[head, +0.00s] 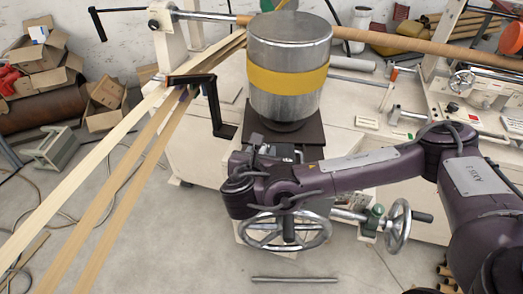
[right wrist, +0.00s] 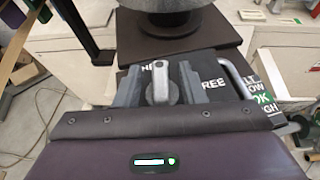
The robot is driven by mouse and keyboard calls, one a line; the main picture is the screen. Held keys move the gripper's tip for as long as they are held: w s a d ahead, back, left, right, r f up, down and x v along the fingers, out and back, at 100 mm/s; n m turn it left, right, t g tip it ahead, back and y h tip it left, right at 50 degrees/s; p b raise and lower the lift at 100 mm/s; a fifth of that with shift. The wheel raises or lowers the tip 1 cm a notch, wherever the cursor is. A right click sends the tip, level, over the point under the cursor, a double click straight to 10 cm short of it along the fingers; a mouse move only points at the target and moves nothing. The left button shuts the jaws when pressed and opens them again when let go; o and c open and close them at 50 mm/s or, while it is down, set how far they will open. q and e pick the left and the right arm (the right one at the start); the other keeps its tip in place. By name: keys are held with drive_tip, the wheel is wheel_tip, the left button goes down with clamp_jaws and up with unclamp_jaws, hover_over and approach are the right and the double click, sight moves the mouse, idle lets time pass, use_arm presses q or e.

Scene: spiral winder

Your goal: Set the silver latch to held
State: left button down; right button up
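The silver latch (right wrist: 160,82) is a short rounded lever on a dark plate in the right wrist view. It stands roughly upright in the picture, between a partly hidden label starting "HE" on the left and the label "FREE" (right wrist: 214,85) on the right. My right gripper (right wrist: 160,84) has one finger on each side of the latch, with gaps showing, so it is open around it. In the head view my right gripper (head: 275,152) is just below the big metal cylinder, and the latch cannot be made out there. My left gripper is not in view.
The metal cylinder (head: 289,50) with a yellow band stands on a dark plate (head: 308,130) above my gripper. A black crank (head: 213,105) is at its left. Handwheels (head: 284,232) (head: 398,226) sit below my arm. Long strips (head: 110,130) run down left.

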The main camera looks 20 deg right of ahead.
drive_tip(key=c, duration=0.4)
clamp_jaws()
drive_tip(key=shift+d+f+n+t+y+b, duration=0.15)
drive_tip(key=shift+f+n+t+y+b, duration=0.2)
drive_tip(key=shift+n+y+b, duration=0.5)
drive_tip(key=shift+r+b, duration=0.25)
drive_tip(key=shift+b, duration=0.3)
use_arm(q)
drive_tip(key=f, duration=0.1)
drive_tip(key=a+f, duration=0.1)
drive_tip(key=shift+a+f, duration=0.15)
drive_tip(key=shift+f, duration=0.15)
use_arm(e)
drive_tip(key=shift+r+n+y, duration=0.1)
drive_tip(key=shift+n+y, duration=0.15)
drive_tip(key=shift+o, duration=2)
unclamp_jaws()
